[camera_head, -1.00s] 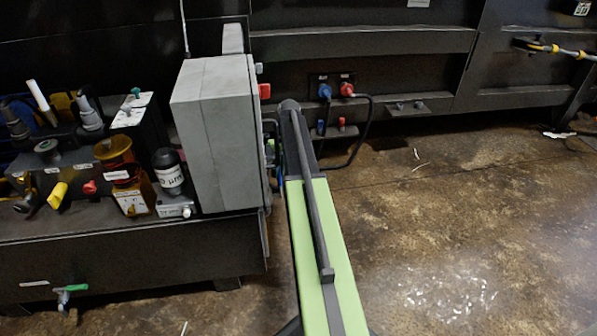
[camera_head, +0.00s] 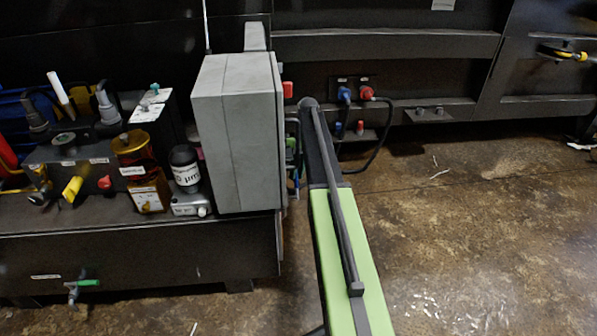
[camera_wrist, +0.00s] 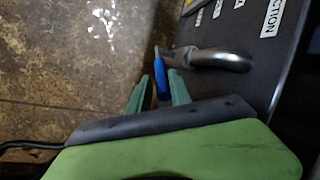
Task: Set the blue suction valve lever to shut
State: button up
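The blue suction valve lever (camera_wrist: 161,74) shows in the wrist view, with its blue grip toward my gripper. A shiny metal valve part (camera_wrist: 218,60) sits close to its right, beside a dark panel with a label ending in "CTION" (camera_wrist: 272,18). My gripper (camera_wrist: 160,80) has its two green fingers apart, one on each side of the blue grip. I cannot tell whether either finger touches it. In the head view my arm reaches forward beside the grey box, and my gripper and the lever cannot be made out there.
A grey control box (camera_head: 235,135) stands directly left of my arm. A dark bench (camera_head: 130,250) carries an amber filter unit (camera_head: 135,150) and a yellow-handled valve (camera_head: 73,188). Blue (camera_head: 344,94) and red (camera_head: 367,93) connectors sit on the back wall. Floor to the right is open.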

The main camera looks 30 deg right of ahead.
jog(key=o, duration=0.3)
jog(key=shift+a, duration=0.15)
jog(key=shift+w, duration=0.1)
jog(key=shift+r, duration=0.2)
jog(key=p+v, duration=1.6)
jog(key=v, duration=0.1)
